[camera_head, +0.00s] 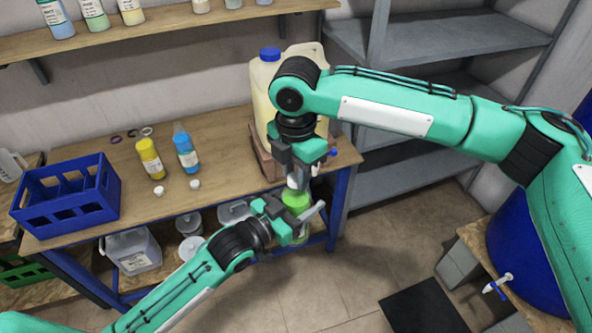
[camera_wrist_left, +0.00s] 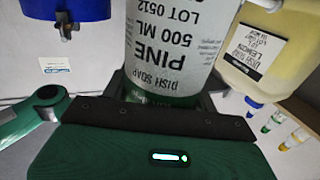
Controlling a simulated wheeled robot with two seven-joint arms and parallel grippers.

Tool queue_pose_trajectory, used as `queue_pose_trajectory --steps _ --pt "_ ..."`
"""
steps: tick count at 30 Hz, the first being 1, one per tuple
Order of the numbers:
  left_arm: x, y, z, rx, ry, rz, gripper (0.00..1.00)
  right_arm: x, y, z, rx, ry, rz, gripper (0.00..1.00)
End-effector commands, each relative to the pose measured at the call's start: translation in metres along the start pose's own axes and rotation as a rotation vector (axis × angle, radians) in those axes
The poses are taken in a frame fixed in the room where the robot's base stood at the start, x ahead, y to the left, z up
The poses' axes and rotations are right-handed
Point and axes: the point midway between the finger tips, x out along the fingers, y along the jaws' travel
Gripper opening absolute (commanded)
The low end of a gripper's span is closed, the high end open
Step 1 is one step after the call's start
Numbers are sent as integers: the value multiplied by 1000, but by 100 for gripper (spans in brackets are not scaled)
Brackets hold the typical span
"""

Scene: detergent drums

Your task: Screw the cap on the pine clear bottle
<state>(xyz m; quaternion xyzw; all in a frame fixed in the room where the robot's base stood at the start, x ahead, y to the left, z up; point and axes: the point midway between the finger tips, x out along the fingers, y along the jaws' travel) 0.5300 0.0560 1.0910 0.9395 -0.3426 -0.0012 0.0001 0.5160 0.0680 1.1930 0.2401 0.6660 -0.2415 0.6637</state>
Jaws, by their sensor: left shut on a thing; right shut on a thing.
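The green pine bottle (camera_head: 296,200) is held over the floor just off the front edge of the wooden table. My left gripper (camera_head: 300,218) is shut around its body. In the left wrist view the bottle's white label, reading PINE 500 ML (camera_wrist_left: 172,50), stands between the fingers. My right gripper (camera_head: 298,176) points down right above the bottle and is shut at its top. The small thing in its jaws is mostly hidden, so I cannot tell whether a cap there touches the bottle's neck. Two loose white caps (camera_head: 158,190) (camera_head: 195,184) lie on the table.
A yellow bottle (camera_head: 149,160) and a blue bottle (camera_head: 185,150) stand on the table (camera_head: 120,222) beside a blue crate (camera_head: 68,200). A large jug (camera_head: 262,85) stands behind my right gripper. A blue drum with a tap (camera_head: 497,287) is at the right.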

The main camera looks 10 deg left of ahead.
Motion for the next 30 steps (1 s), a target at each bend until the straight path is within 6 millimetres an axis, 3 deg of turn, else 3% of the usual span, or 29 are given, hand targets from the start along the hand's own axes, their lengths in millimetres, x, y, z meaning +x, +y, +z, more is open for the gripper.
queue_pose_trajectory --steps 4,5,9,20,30 --pt "0 1 -2 1 4 1 0 0 0 0 5 0 1 2" --pt "0 1 -2 1 4 1 0 0 0 0 5 0 2 31" --pt "0 1 -2 1 4 1 0 0 0 0 5 0 1 55" --pt "0 0 -2 1 4 1 0 -6 1 0 5 0 2 55" --pt "0 0 -2 1 4 1 0 -72 1 0 5 -1 4 55"
